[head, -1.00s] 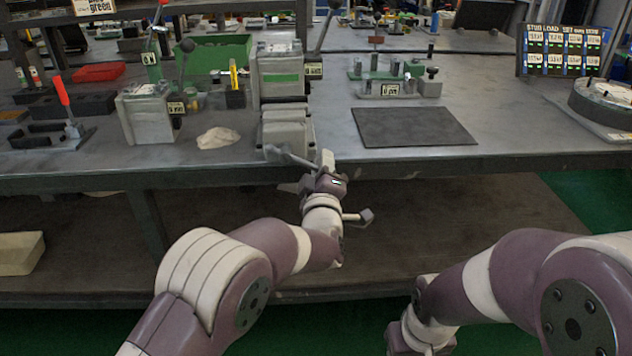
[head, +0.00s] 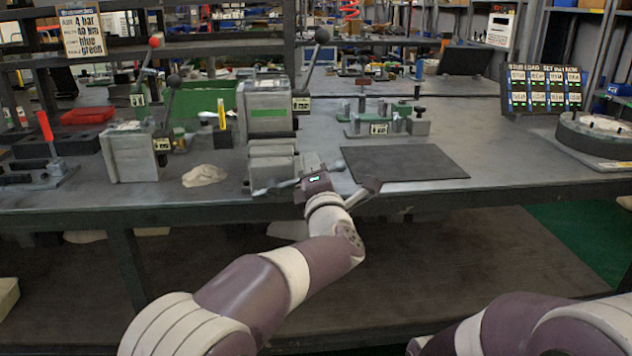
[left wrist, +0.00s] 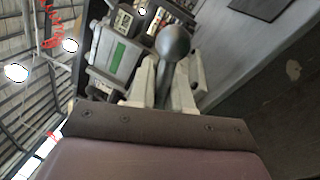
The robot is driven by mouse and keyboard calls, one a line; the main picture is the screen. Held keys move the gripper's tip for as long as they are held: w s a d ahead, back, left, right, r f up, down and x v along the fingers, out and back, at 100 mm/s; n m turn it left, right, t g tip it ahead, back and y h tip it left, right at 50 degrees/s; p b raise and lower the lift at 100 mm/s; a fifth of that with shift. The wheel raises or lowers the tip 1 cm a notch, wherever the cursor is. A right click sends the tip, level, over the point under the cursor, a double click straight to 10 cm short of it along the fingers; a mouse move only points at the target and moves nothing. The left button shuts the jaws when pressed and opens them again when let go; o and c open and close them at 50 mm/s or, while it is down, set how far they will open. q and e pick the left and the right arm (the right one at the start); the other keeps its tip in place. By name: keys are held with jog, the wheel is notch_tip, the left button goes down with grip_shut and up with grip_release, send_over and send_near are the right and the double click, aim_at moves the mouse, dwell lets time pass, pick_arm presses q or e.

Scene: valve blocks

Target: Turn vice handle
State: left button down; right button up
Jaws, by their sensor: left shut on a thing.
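The grey vice (head: 271,160) stands at the bench's front edge, left of the dark mat. Its handle (head: 274,187) is a thin bar across the front, slightly higher at its right end. My left gripper (head: 303,180) is at the handle's right end. In the left wrist view, the fingers of my left gripper (left wrist: 168,86) are shut on the handle's bar, with its dark ball knob (left wrist: 173,42) showing beyond the fingertips. The exact finger contact is hidden in the head view. My right gripper is out of view; only my right arm's links show at the lower right.
A dark mat (head: 403,164) lies right of the vice. Grey valve blocks with ball-ended levers (head: 132,152) (head: 268,107) stand left and behind. A tan cloth (head: 204,176) lies left of the vice. A green fixture (head: 383,122) stands behind the mat. A round fixture (head: 598,132) is far right.

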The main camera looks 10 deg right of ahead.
pick_arm(q)
jog(key=shift+a+r+n+y, duration=0.2)
jog(key=shift+r+n+y, duration=0.2)
jog(key=shift+n, duration=0.3)
jog(key=c, duration=1.1)
grip_release()
jog(key=shift+c, duration=0.2)
jog(key=p+v, duration=0.1)
jog(key=v, duration=1.1)
jog(key=shift+s, duration=0.35)
